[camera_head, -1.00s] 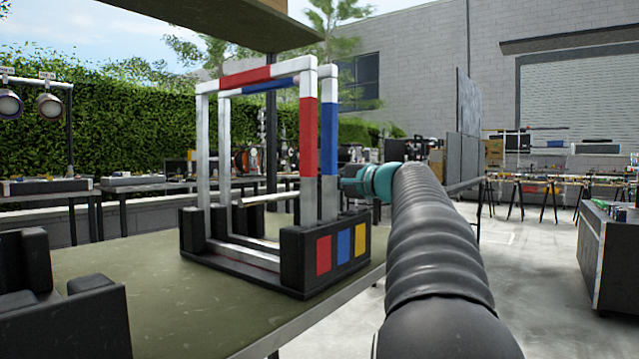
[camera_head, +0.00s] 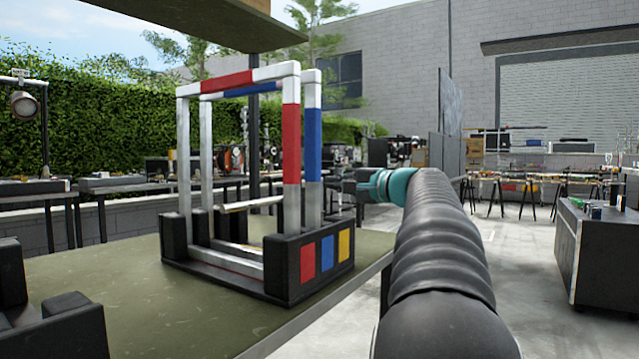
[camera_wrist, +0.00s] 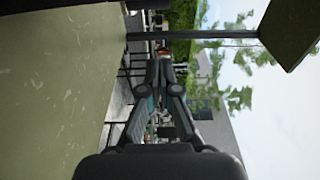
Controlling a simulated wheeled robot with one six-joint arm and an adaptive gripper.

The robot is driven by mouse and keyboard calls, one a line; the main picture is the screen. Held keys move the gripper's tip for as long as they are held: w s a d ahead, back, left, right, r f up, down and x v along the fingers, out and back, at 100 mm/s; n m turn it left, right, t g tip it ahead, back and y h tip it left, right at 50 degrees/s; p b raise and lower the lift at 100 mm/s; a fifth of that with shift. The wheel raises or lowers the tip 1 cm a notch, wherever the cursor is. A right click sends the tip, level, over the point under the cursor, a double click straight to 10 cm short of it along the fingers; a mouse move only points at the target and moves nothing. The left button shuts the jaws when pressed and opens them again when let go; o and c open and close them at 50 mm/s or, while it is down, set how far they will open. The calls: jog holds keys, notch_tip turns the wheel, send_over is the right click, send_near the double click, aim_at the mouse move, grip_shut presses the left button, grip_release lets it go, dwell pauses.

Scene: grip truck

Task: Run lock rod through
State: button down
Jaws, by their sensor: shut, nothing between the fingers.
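Two upright frames stand one behind the other in a black base (camera_head: 283,284) on the green table. The nearer frame (camera_head: 291,144) has red bands, the farther one (camera_head: 313,140) blue bands. The base end bears red, blue and yellow squares. A thin pale rod (camera_head: 252,204) lies about level, low between the frames' uprights; its ends are partly hidden, so I cannot tell whether it passes through anything. My gripper (camera_wrist: 160,64) is shut and empty in the wrist view, fingertips together, with no rod near it. In the head view my arm extends right of the frames, apart from them.
The green table (camera_head: 130,290) has bare room around the base. Black blocks (camera_head: 50,318) sit at its near left. A dark cabinet (camera_head: 600,250) stands on the right, with open floor (camera_head: 510,260) before it. An overhead panel hangs above the frames.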

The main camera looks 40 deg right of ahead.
jog(key=shift+v, duration=2.2)
